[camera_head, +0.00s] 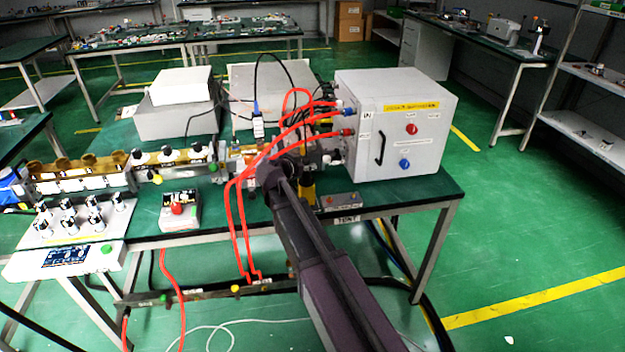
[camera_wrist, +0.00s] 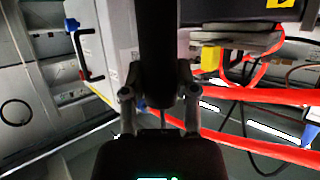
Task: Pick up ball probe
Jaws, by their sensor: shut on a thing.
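My gripper (camera_wrist: 158,92) is shut on a thick dark cylinder, which I take to be the ball probe (camera_wrist: 157,45). The cylinder runs from between the fingers to the top edge of the wrist view, and its far end is out of that frame. In the head view my arm reaches to the bench in front of the white box, and its end is near the red cables. The probe cannot be made out there, as my arm and the clutter cover it.
The white box (camera_head: 398,130) with a black handle stands close to the right of my arm's end. Red cables (camera_head: 240,215) loop to its left and also cross the wrist view (camera_wrist: 250,95). A small button box (camera_head: 180,210) and a control panel (camera_head: 65,260) stand left.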

